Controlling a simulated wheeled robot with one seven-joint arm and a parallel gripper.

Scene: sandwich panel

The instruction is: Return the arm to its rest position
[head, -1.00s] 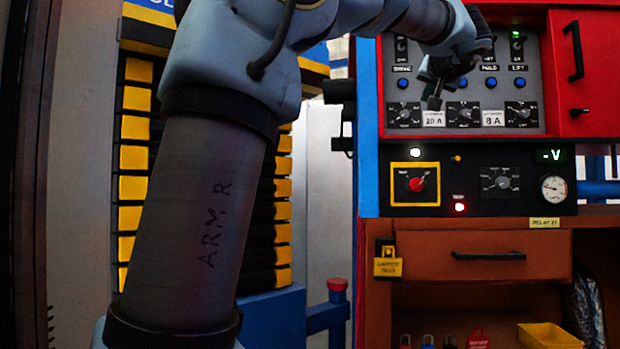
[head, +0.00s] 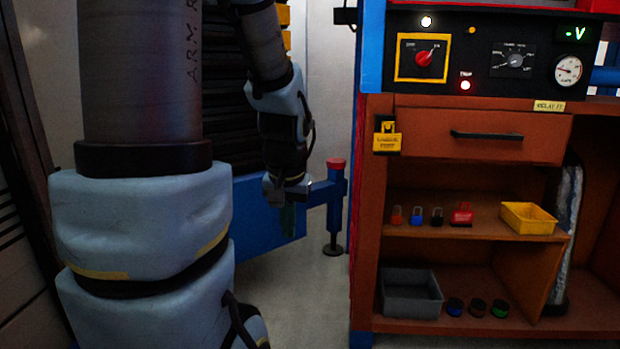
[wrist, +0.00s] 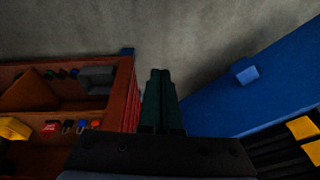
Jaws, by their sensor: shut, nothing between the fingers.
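My arm hangs down on the left side of the head view, and its end points toward the floor. My gripper (head: 288,217) is left of the wooden cabinet, in front of the blue base frame. In the wrist view the two dark green fingers (wrist: 158,100) lie together with nothing between them. They point down at bare grey floor, with the cabinet side to their left and the blue frame to their right.
The wooden cabinet (head: 368,200) stands at right, with padlocks, a yellow bin (head: 528,218) and a grey bin (head: 411,293) on its shelves. A blue frame (head: 255,215) with a red-capped post (head: 336,185) stands behind my gripper. Grey floor (head: 310,300) is clear between.

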